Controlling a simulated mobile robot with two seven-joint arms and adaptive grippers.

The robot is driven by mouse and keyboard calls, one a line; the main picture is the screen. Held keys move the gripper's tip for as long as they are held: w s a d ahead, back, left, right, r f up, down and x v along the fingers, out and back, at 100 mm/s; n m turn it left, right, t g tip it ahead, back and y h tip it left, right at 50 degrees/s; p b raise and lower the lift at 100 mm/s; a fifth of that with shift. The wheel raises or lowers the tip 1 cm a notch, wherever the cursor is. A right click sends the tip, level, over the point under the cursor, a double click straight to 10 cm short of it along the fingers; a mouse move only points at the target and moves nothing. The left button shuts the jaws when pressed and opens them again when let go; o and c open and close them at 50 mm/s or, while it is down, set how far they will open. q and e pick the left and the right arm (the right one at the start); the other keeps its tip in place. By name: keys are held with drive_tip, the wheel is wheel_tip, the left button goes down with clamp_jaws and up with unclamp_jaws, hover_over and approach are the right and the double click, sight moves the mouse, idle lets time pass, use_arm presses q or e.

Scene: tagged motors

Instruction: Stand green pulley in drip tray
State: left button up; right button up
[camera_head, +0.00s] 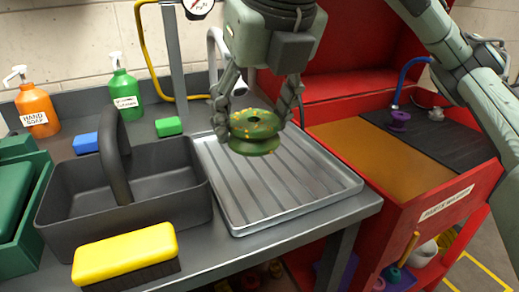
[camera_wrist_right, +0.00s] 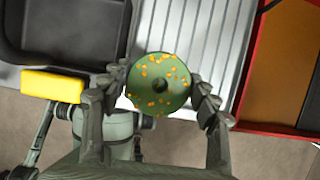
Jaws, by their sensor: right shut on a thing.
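The green pulley (camera_head: 254,130) is a grooved disc with a centre hole and orange-yellow specks. My right gripper (camera_head: 256,118) is shut on it, with a finger on each side. In the head view the pulley appears over the metal drip tray (camera_head: 330,182), near its back left part; the tray's ribbed floor looks bare. In the right wrist view the pulley (camera_wrist_right: 158,84) sits between the fingers (camera_wrist_right: 160,100), its specked round face toward the camera. The gap between pulley and tray is hard to judge.
A dark caddy (camera_head: 180,207) with a tall handle stands left of the tray, and a yellow brush (camera_head: 125,254) lies in front of it. Orange (camera_head: 36,108) and green bottles (camera_head: 126,88) stand behind. A red parts washer (camera_head: 395,195) borders the tray's right, with a purple pulley (camera_head: 399,118).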

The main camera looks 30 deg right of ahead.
sight(262, 112)
drive_tip(key=shift+w+d+f, duration=1.1)
drive_tip(key=shift+w, duration=0.1)
drive_tip(key=w+d+f, duration=0.1)
drive_tip(key=w, duration=0.1)
drive_tip(key=w+d+f, duration=0.1)
drive_tip(key=w+d, duration=0.1)
drive_tip(key=w+d+f+b, duration=0.1)
drive_tip(key=w+f, duration=0.1)
drive_tip(key=shift+d+f, duration=0.1)
drive_tip(key=shift+d, duration=0.2)
wheel_tip(262, 112, down, 4)
drive_tip(key=shift+r, duration=0.15)
drive_tip(key=shift+f, duration=0.2)
use_arm(q)
drive_tip(key=w+d+r, duration=0.1)
drive_tip(key=w+r, duration=0.2)
drive_tip(key=r, duration=0.2)
drive_tip(key=shift+r+t, duration=0.15)
drive_tip(key=shift+t, duration=0.15)
drive_tip(key=shift+s, duration=0.1)
use_arm(e)
drive_tip(key=o, duration=1.1)
drive_tip(key=shift+f, duration=0.1)
use_arm(q)
drive_tip(key=shift+s+f, duration=0.2)
drive_tip(key=shift+f, duration=0.15)
use_arm(e)
drive_tip(key=shift+o, duration=0.2)
